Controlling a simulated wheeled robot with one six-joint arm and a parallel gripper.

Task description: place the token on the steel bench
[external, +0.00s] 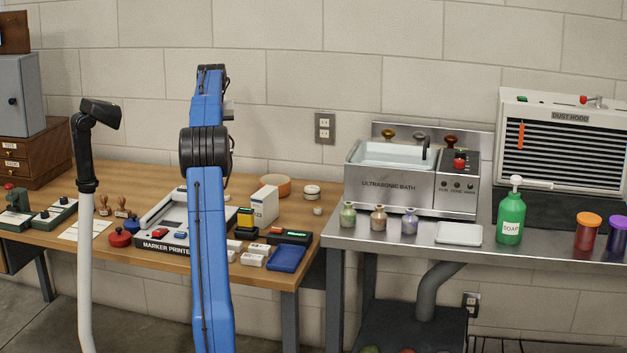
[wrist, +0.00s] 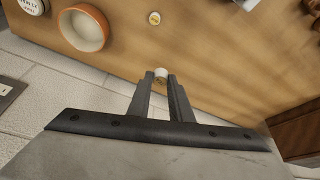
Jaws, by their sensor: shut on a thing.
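My gripper (wrist: 161,77) shows in the wrist view with its two dark fingers shut on a small pale, round piece, which I take to be the token (wrist: 161,72). The piece sits between the fingertips, over the wooden table. In the external view my blue arm hides the fingers and the held piece. The steel bench (external: 553,246) stands at the right in the external view, apart from my gripper.
The bench carries an ultrasonic bath (external: 388,187), small bottles (external: 379,218), a white tray (external: 458,234), a soap bottle (external: 510,218) and lidded jars (external: 587,234). A wall stands behind.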

